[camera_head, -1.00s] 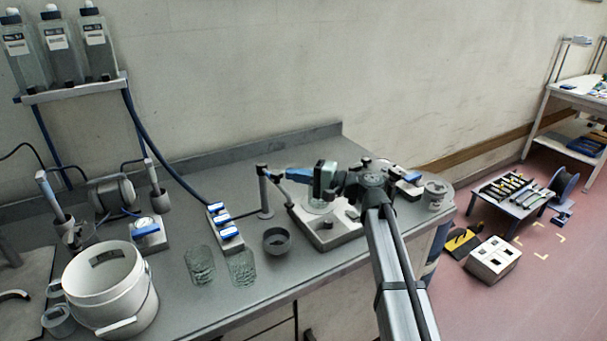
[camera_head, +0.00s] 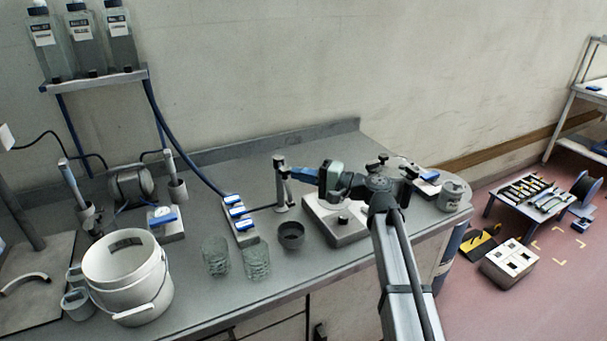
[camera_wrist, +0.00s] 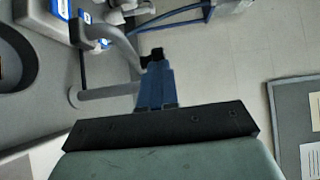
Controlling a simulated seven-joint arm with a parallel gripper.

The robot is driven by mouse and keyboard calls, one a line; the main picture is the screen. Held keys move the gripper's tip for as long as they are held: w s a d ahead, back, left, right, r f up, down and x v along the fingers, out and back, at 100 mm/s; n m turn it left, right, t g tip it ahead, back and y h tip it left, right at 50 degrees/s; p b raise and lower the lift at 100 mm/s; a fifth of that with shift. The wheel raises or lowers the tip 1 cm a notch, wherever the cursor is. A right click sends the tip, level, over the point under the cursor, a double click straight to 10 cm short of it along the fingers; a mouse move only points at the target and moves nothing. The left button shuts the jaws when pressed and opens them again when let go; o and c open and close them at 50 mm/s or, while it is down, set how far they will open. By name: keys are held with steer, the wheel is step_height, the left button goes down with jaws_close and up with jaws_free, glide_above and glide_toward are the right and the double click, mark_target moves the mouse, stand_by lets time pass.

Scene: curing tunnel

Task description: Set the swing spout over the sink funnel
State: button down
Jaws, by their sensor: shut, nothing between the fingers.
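The swing spout is a grey post (camera_head: 280,184) with a short arm, standing at the middle of the bench behind the sink funnel. The funnel (camera_head: 291,234) is a dark round cup in the bench near its front edge. The spout arm points roughly toward the front; I cannot tell whether its outlet is over the funnel. My gripper (camera_head: 291,171) is shut and empty, its blue fingers reaching from the right beside the upper spout. In the wrist view, the fingers (camera_wrist: 156,68) lie close to a bent grey tube (camera_wrist: 118,43); contact is unclear. The funnel is not clear there.
Two glass beakers (camera_head: 256,259) stand left of the funnel. A valve block with blue levers (camera_head: 239,219) stands left of the post. A light grey apparatus base (camera_head: 335,223) lies under my gripper. A white bucket (camera_head: 124,274) stands farther left.

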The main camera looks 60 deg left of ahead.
steer(key=v, duration=1.3)
steer(key=shift+d, duration=0.2)
steer(key=shift+s, duration=0.1)
